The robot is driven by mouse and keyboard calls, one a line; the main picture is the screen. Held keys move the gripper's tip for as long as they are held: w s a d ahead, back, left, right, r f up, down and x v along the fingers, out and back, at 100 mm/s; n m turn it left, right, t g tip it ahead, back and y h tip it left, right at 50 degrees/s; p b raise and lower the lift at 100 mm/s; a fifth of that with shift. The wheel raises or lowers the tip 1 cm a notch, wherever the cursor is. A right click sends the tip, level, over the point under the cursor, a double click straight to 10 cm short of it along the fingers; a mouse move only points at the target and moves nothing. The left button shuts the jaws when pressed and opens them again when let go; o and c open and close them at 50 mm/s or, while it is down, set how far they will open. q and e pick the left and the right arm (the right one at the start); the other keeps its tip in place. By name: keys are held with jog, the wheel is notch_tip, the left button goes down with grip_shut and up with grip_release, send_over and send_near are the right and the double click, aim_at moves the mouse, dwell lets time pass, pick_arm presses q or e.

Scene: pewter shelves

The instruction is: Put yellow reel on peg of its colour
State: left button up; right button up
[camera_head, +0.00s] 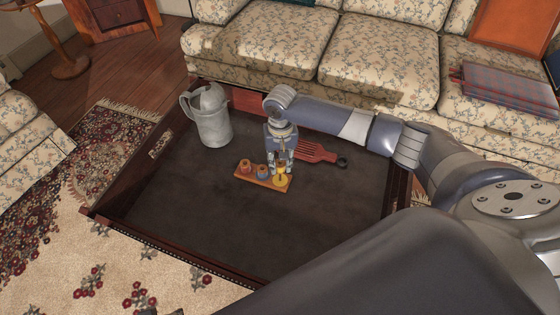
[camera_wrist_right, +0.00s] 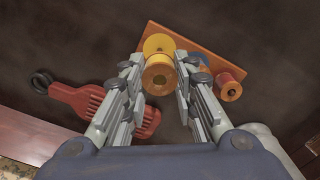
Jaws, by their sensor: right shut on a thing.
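The yellow reel (camera_wrist_right: 158,74) is between the two fingers of my right gripper (camera_wrist_right: 157,68) in the wrist view, its holed end facing the camera. My right gripper (camera_head: 280,167) is shut on it, pointing down at the right end of a wooden peg board (camera_head: 264,182). Yellow (camera_head: 282,181) shows at that end of the board, below the fingertips. I cannot tell whether the reel is on its peg or just above it. A blue reel (camera_head: 262,171) and an orange-red reel (camera_head: 246,167) stand on the board to the left. My left gripper is out of view.
A red brush-like tool (camera_head: 312,152) with a dark ring lies behind and right of the board. A grey metal jug (camera_head: 211,118) stands at the back left of the dark, rimmed tabletop (camera_head: 190,205). The front of the tabletop is clear. A floral sofa (camera_head: 350,60) is behind.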

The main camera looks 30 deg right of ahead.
jog(key=shift+f, duration=0.2)
jog(key=shift+f+b, duration=0.2)
jog(key=shift+b, duration=0.3)
jog(key=shift+f, duration=0.55)
pick_arm(q)
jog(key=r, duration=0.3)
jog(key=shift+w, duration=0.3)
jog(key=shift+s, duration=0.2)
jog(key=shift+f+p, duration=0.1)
jog(key=shift+p, duration=0.2)
